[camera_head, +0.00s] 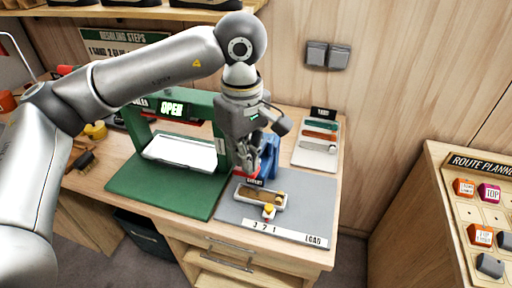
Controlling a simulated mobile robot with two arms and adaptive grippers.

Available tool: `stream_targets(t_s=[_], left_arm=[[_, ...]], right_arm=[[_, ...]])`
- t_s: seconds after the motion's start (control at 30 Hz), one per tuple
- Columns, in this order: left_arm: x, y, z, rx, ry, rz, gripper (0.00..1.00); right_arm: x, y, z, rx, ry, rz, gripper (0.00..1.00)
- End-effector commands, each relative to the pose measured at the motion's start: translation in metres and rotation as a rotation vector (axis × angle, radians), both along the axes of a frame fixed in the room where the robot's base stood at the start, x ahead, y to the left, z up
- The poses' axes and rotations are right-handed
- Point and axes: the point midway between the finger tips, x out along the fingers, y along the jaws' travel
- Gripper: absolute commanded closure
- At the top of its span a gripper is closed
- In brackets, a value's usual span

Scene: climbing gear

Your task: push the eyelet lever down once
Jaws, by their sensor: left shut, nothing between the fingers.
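A blue press-like device (272,152), which looks like the eyelet press, stands on the grey mat (300,211) of the workbench. A small red part with a label (254,183) sits at its front. My left gripper (247,165) points down, with its fingers shut and empty, just in front of and left of the blue device. The gripper hides much of the device, and I cannot make out the lever or whether the fingers touch it. My right gripper is out of view.
A tray with a brown strip (245,194) and a small yellow-topped piece (269,211) lie in front. A green press frame (125,185) marked OPEN stands left. A board with coloured tools (316,155) lies right. A route-planning board (464,215) stands far right.

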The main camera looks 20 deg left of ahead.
Motion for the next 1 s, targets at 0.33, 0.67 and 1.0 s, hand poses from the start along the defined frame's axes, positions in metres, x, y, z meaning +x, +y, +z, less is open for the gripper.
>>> stream_targets(t_s=[0.33, 0.67, 1.0], left_arm=[[0.001, 0.000, 0.035, -0.001, -0.003, 0.002, 1.00], [0.000, 0.000, 0.045, 0.001, -0.001, 0.001, 1.00], [0.000, 0.000, 0.045, 0.000, -0.001, 0.001, 1.00]], right_arm=[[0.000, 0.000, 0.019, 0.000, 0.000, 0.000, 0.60], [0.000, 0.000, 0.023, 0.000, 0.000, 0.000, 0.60], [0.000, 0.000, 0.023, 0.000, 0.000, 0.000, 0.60]])
